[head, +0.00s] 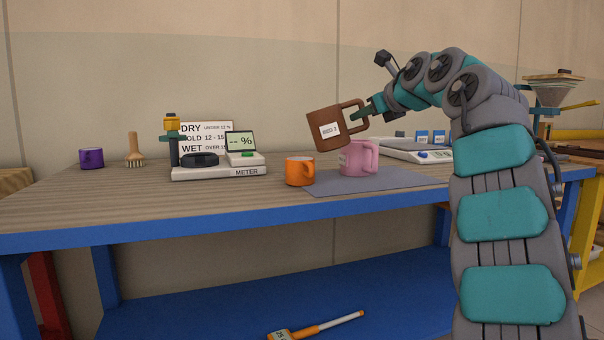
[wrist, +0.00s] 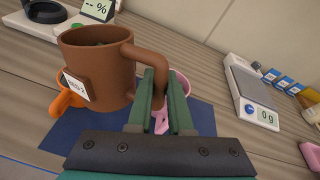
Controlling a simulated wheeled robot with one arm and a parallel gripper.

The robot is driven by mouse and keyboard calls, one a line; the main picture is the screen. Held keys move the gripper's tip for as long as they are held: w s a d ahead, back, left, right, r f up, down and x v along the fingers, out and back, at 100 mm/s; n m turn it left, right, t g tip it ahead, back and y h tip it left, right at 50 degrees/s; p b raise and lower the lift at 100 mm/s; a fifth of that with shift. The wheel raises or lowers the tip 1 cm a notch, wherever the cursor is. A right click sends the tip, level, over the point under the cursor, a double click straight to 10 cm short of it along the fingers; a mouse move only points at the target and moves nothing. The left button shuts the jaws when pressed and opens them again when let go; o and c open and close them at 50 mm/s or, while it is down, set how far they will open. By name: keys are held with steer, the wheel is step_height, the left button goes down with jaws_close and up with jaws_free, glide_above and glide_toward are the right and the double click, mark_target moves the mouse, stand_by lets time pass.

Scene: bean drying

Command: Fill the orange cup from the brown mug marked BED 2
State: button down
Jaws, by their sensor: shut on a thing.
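The brown mug (head: 326,138) marked BED 2 is in the air above the mat, tilted a little to the left in the head view. My gripper (head: 362,113) is shut on its handle. In the wrist view the mug (wrist: 95,75) hangs ahead of my gripper (wrist: 160,95), with something dark inside its mouth. The orange cup (head: 300,171) stands upright on the table at the mat's left edge, left of and below the mug. In the wrist view the cup (wrist: 66,103) is mostly hidden behind the mug. I cannot see into the cup.
A pink mug (head: 358,158) stands on the grey-blue mat (head: 350,183), under the brown mug. A scale (wrist: 252,105) is to the right.

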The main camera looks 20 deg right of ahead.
mark_target(360, 100)
steer(key=shift+r, duration=0.15)
steer(key=shift+r+n+p, duration=0.4)
steer(key=shift+p, duration=0.7)
steer(key=shift+a+r+n+g+h+p, duration=0.15)
steer(key=shift+r+n+g+h+p, duration=0.3)
steer(key=shift+p, duration=0.45)
steer(key=shift+w+a+r+n+h+p, duration=0.15)
steer(key=shift+r+p, duration=0.15)
steer(key=shift+p, duration=0.25)
steer(key=shift+s+r+n+h+p, duration=0.1)
steer(key=shift+r+p, duration=0.15)
steer(key=shift+p, duration=0.25)
steer(key=shift+w+f, duration=0.1)
steer(key=shift+f, duration=0.05)
